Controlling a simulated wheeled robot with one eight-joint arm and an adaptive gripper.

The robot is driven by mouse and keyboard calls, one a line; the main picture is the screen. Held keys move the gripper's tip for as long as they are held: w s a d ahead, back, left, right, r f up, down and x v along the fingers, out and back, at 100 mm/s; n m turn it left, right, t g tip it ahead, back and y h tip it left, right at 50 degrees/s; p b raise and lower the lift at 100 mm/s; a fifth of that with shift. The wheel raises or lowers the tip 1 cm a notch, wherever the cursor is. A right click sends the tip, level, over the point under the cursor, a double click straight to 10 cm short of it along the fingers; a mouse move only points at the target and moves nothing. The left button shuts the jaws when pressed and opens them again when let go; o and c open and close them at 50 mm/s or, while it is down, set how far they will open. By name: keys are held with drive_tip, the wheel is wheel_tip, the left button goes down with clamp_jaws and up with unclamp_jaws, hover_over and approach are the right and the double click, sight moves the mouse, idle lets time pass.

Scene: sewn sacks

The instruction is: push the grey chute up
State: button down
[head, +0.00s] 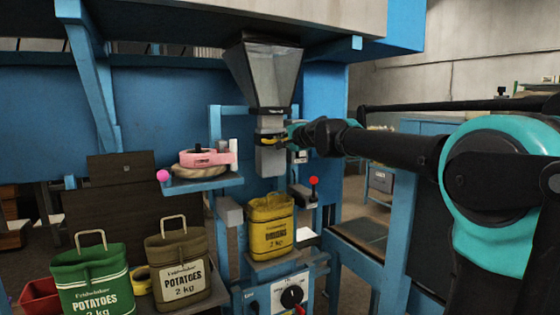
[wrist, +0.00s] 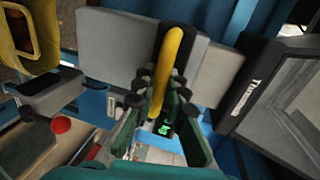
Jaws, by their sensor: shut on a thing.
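The grey chute (head: 270,161) hangs under the hopper (head: 263,75). A dark band with a yellow handle (head: 272,138) crosses its upper part. In the wrist view the chute (wrist: 115,45) lies sideways, with the yellow handle (wrist: 173,68) running across the dark band. My gripper (wrist: 155,88) is shut on the yellow handle; the exact contact is partly hidden by the fingers. In the head view my gripper (head: 287,139) reaches the handle from the right. The chute's lower end is a little above the open mouth of a yellow sack (head: 271,228).
A blue shelf (head: 205,187) with a pink device (head: 205,160) stands left of the chute. A red-knobbed lever (head: 314,183) is at lower right. Green (head: 92,280) and brown (head: 178,262) potato sacks stand at lower left. A dial panel (head: 285,295) is below.

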drive_tip(key=shift+w+r, duration=0.1)
drive_tip(key=shift+r, duration=2.2)
drive_tip(key=c, duration=1.6)
unclamp_jaws()
drive_tip(key=shift+o, duration=0.2)
drive_tip(key=v, duration=1.2)
